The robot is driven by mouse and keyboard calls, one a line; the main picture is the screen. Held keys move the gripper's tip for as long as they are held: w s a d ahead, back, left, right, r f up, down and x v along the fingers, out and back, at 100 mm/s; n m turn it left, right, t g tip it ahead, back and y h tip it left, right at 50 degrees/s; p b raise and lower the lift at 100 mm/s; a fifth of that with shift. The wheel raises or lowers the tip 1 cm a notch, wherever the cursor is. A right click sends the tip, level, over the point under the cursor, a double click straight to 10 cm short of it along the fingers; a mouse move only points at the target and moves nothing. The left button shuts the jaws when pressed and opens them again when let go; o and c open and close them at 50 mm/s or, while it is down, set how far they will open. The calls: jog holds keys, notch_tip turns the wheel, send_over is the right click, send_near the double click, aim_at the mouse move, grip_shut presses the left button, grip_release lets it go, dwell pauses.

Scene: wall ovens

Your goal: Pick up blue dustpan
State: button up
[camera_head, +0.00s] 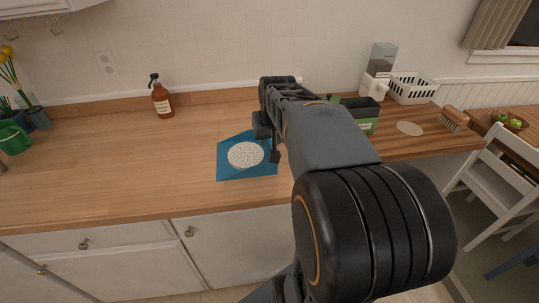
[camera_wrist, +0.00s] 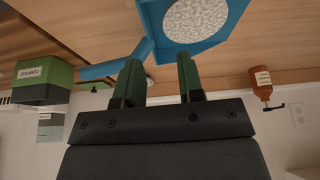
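The blue dustpan (camera_head: 228,168) lies on the wooden counter with a round, white speckled patch (camera_head: 245,155) on its pan. In the wrist view the dustpan (camera_wrist: 150,22) is at the top, and its blue handle (camera_wrist: 100,70) extends to the lower left. My gripper (camera_head: 268,140) is over the pan's right side in the head view and hides part of it. In the wrist view my gripper (camera_wrist: 158,60) has its two green fingers apart, with nothing held between them. The handle passes beyond the left finger's tip; I cannot tell whether they touch.
A brown bottle (camera_head: 162,101) is at the back left. A white chair (camera_head: 505,165) stands beyond the right edge.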

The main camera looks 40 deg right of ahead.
jog(key=shift+m, duration=0.4)
jog(key=d+f, duration=0.1)
jog(key=w+d+f, duration=0.1)
jog(key=d, duration=0.1)
jog(key=shift+w+d+f, duration=0.15)
jog(key=shift+d+f, duration=0.1)
jog(key=x, duration=0.5)
jog(key=shift+w+d+f, duration=0.1)
jog(key=shift+d, duration=0.05)
jog(key=shift+x, duration=3.25)
jog(key=shift+w, duration=0.1)
jog(key=shift+c, duration=0.3)
grip_shut()
